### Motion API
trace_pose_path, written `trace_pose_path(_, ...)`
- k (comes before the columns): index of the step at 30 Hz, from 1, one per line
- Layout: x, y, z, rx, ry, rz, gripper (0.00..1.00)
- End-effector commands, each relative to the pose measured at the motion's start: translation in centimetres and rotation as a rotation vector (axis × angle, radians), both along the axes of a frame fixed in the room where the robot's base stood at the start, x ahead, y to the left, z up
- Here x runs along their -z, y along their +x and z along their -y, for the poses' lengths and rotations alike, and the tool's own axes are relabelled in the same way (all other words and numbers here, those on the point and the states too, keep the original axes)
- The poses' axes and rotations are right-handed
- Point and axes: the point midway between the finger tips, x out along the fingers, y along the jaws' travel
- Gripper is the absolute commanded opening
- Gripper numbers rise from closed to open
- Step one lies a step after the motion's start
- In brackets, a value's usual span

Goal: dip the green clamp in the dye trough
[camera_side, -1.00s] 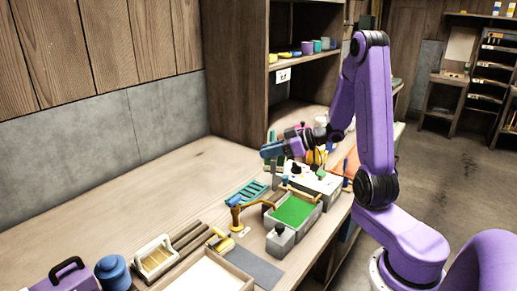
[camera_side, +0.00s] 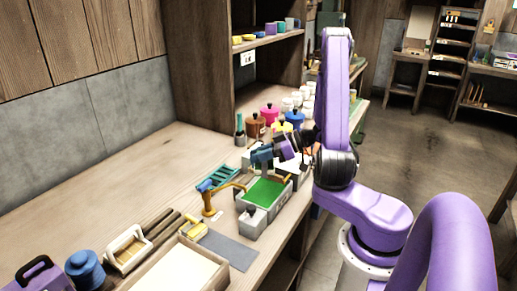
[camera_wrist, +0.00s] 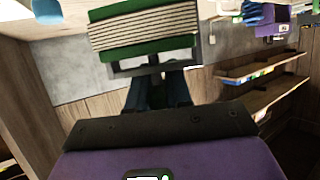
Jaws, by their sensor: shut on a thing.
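The green clamp (camera_wrist: 145,32) fills the top of the wrist view, two green plates with a pale ribbed stack pressed between them. My gripper (camera_wrist: 160,88) is shut on its grey frame. In the side view my gripper (camera_side: 262,156) hangs above the back part of the dye trough (camera_side: 243,206), a grey box filled with green. I cannot make out the clamp clearly in the side view, nor whether it touches the dye.
Coloured pots (camera_side: 269,113) and white jars stand farther back. A grey mat (camera_side: 228,250) and a pale tray (camera_side: 178,272) are nearer.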

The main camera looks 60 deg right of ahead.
Motion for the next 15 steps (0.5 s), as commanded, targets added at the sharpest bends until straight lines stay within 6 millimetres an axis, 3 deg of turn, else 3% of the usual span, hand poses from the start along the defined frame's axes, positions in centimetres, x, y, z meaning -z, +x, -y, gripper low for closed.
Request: trace_pose_path(15,3.3,0.0,0.0,0.002,0.002,-0.001,0.0)
